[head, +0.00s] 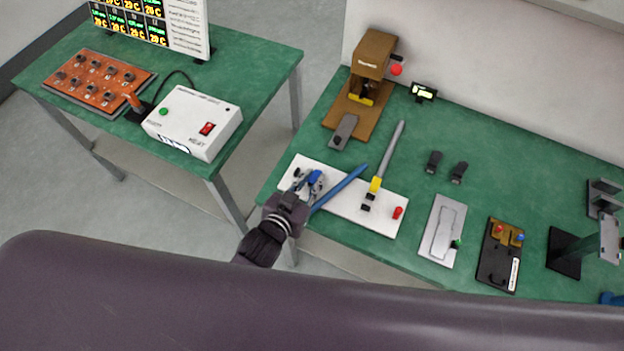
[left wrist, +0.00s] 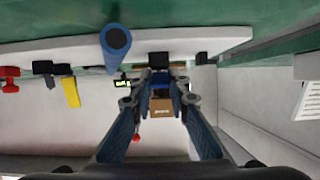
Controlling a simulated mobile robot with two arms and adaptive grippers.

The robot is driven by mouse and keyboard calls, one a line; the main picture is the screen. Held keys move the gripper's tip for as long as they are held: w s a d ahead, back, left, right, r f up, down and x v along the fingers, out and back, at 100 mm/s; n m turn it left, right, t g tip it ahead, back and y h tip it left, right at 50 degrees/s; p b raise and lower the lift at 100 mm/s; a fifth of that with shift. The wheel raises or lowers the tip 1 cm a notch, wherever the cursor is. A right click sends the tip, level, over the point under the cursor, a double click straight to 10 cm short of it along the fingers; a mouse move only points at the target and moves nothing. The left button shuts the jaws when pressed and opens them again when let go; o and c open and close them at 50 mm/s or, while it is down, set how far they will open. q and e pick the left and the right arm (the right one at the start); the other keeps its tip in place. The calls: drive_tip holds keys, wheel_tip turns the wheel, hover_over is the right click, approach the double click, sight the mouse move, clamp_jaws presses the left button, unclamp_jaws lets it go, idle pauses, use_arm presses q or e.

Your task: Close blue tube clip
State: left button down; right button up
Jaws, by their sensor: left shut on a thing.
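The blue tube clip (head: 315,178) sits at the left end of a white board (head: 340,205) on the green bench. My left gripper (head: 306,184) is at this clip, its jaws closed around it. In the left wrist view my left gripper (left wrist: 158,84) has a small blue part, the clip (left wrist: 158,77), between its fingertips, with a dark block above it; how far the clip is closed is hidden. A blue tube (head: 345,183) runs slantwise beside the gripper, its round end facing the left wrist view (left wrist: 115,40). My right gripper is not in view.
A grey tube (head: 390,152) with a yellow clip (head: 375,185) and a red clip (head: 398,212) are farther right on the board. A brown press (head: 373,58) stands behind. Grey and black fixtures (head: 443,230) fill the right. A gap separates the left table (head: 255,65).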

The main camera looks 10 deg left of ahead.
use_arm(q)
drive_tip(key=c, duration=1.8)
unclamp_jaws()
drive_tip(key=shift+c, duration=0.2)
drive_tip(key=v, duration=1.2)
